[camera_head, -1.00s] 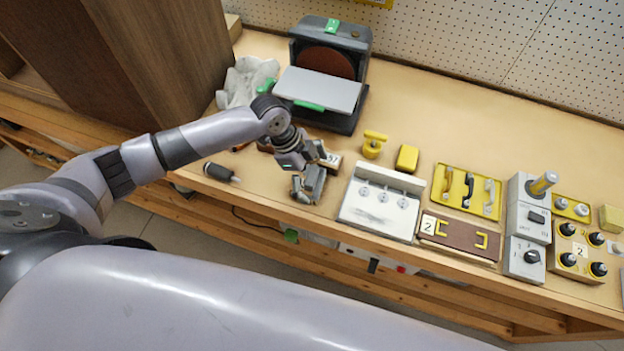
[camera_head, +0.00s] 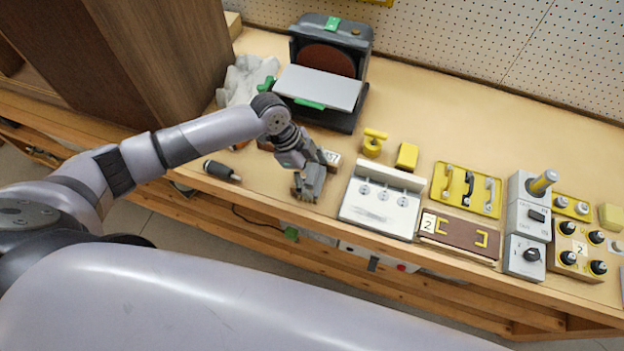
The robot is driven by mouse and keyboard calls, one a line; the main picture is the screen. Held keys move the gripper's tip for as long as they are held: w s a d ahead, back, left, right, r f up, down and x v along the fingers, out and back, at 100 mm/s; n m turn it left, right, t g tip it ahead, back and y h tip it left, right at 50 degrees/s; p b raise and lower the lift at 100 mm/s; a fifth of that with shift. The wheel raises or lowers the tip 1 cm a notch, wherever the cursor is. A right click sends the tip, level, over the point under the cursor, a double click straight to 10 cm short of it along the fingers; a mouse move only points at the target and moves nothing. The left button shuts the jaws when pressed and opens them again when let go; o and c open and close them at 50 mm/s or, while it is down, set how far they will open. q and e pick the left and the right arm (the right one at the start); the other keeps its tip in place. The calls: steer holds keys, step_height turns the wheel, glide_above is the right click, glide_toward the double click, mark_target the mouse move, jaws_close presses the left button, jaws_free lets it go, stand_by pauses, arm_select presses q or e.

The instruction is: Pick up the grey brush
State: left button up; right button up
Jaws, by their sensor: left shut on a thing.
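My left gripper (camera_head: 312,190) is low over the bench near its front edge, left of the white hook panel. Its fingers are shut on a small grey-brown thing, which I take to be the grey brush (camera_head: 299,187). The gripper hides most of it, so its full shape cannot be made out. It appears to be at bench level; I cannot tell if it touches the wood. My right gripper is not in view.
A dark-handled tool (camera_head: 221,170) lies left of my gripper. Behind stands a disc sander (camera_head: 328,75) with a grey table. The white panel (camera_head: 381,205) is close on the right, with a yellow handle board (camera_head: 467,190) beyond. A brown cabinet (camera_head: 140,60) stands at left.

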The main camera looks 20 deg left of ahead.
mark_target(312, 173)
arm_select(q)
steer(key=shift+r, duration=0.15)
step_height(312, 173, up, 20)
steer(key=b, duration=0.2)
steer(key=shift+b, duration=0.35)
steer(key=o, duration=0.7)
steer(key=c, duration=0.5)
